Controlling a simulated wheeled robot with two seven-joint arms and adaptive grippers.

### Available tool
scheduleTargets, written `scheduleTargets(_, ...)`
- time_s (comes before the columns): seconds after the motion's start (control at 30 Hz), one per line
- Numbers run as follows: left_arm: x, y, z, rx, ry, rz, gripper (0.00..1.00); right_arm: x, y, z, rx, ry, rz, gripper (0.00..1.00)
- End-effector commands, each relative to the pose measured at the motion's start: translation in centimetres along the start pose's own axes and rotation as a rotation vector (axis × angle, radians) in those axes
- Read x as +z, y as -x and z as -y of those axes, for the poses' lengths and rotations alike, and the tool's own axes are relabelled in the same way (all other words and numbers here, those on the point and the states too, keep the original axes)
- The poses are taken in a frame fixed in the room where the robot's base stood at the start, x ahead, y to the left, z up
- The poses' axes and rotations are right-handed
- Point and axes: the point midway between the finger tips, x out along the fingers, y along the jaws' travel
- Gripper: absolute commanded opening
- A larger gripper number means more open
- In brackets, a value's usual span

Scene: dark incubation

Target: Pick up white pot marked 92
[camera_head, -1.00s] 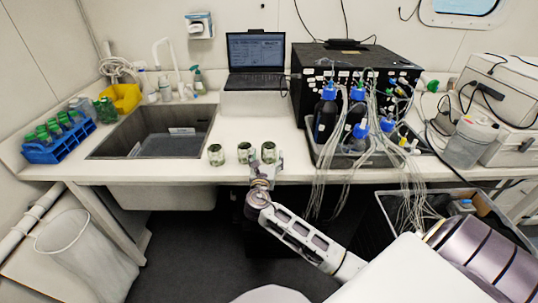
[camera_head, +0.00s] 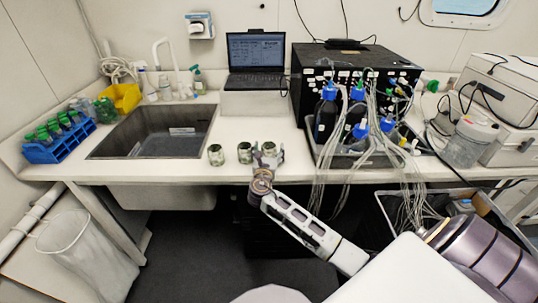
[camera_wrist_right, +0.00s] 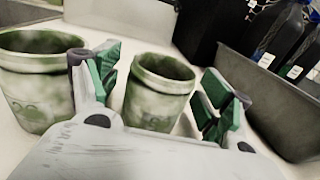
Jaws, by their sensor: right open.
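Three small whitish-green pots stand upright in a row near the counter's front edge: a left pot (camera_head: 216,154), a middle pot (camera_head: 245,152) and a right pot (camera_head: 269,148). My right gripper (camera_head: 267,161) is open at the right pot. In the right wrist view, that pot (camera_wrist_right: 156,95) stands between the green-padded fingers, with visible room around it. A second pot (camera_wrist_right: 35,100) is outside the left finger. Both carry faint markings that I cannot read surely, so I cannot tell which is 92. My left gripper is out of view.
A laptop (camera_head: 256,55) sits behind the pots.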

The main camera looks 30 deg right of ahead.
Motion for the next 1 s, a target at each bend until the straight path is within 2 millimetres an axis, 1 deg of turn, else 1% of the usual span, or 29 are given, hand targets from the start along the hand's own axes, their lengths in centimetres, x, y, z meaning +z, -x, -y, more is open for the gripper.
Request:
scheduleTargets(0.1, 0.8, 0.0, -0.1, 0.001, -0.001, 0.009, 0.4, 0.0, 0.0, 0.0, 0.0, 0.0, 0.0, 0.78)
scheduleTargets(0.3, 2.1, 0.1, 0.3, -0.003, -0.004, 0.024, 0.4, 0.0, 0.0, 0.0, 0.0, 0.0, 0.0, 0.52)
scheduleTargets(0.5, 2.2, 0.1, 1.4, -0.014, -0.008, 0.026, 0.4, 0.0, 0.0, 0.0, 0.0, 0.0, 0.0, 0.27)
scheduleTargets(0.63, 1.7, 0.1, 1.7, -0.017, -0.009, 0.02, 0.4, 0.0, 0.0, 0.0, 0.0, 0.0, 0.001, 0.27)
scheduleTargets(0.8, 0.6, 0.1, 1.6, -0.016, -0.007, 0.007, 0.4, 0.2, 0.0, 0.0, 0.0, 0.0, 0.001, 0.27)
scheduleTargets(1.0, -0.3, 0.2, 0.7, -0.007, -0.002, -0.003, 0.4, 1.5, 0.0, 0.0, 0.0, -0.002, 0.003, 0.27)
